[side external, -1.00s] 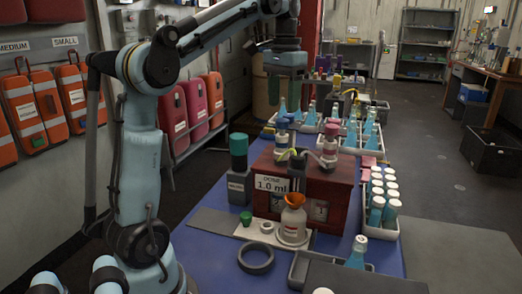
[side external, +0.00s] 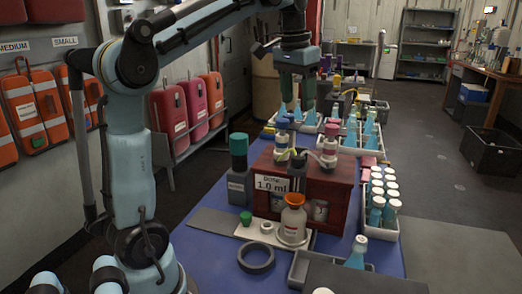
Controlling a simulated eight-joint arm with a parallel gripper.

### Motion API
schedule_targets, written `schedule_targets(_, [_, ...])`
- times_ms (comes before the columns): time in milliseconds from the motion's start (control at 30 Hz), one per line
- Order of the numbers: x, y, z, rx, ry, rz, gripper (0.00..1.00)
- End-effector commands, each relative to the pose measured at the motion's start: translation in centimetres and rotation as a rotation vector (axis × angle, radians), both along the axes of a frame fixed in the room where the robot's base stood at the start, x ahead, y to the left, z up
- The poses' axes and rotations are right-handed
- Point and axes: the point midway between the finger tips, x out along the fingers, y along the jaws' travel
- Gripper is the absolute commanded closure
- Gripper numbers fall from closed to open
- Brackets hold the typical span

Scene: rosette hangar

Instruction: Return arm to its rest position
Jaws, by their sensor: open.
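My arm (side external: 137,165) rises at the left of the blue table and reaches over it toward the back. My gripper (side external: 297,100) points down from its end, with its two fingers apart. Nothing shows between the fingers. It hangs in front of and above the racks at the back, over the rear of the dark red dosing box (side external: 330,195). The gap between the fingertips and the things behind them is hard to judge.
The dosing box carries a "1.0 ml" sign and dispenser heads. An orange-topped bottle (side external: 293,222), a black ring (side external: 256,257) and a green-capped bottle (side external: 239,165) stand near it. Racks (side external: 376,230) of blue bottles line the right side. Orange cases (side external: 35,110) hang at left.

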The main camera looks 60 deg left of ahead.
Motion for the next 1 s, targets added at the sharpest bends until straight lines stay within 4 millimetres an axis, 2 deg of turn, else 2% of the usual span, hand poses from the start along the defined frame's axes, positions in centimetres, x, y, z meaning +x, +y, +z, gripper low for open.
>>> schedule_targets(33, [0.1, -1.6, -0.6, 0.014, -0.054, -0.016, 0.43])
schedule_targets(267, [0.3, -7.8, -3.8, 0.039, -0.317, -0.058, 0.43])
schedule_targets(533, [-2.1, -14.3, -9.0, -0.013, -0.614, -0.112, 0.43])
schedule_targets(600, [-3.4, -15.0, -11.3, -0.018, -0.634, -0.135, 0.43])
schedule_targets(700, [-5.9, -14.8, -15.1, 0.006, -0.57, -0.18, 0.43])
schedule_targets(800, [-7.6, -14.4, -17.4, 0.024, -0.504, -0.214, 0.43])
schedule_targets(900, [-8.5, -14.2, -18.6, 0.033, -0.468, -0.234, 0.43])
schedule_targets(1000, [-8.8, -14.1, -18.9, 0.035, -0.456, -0.24, 0.43])
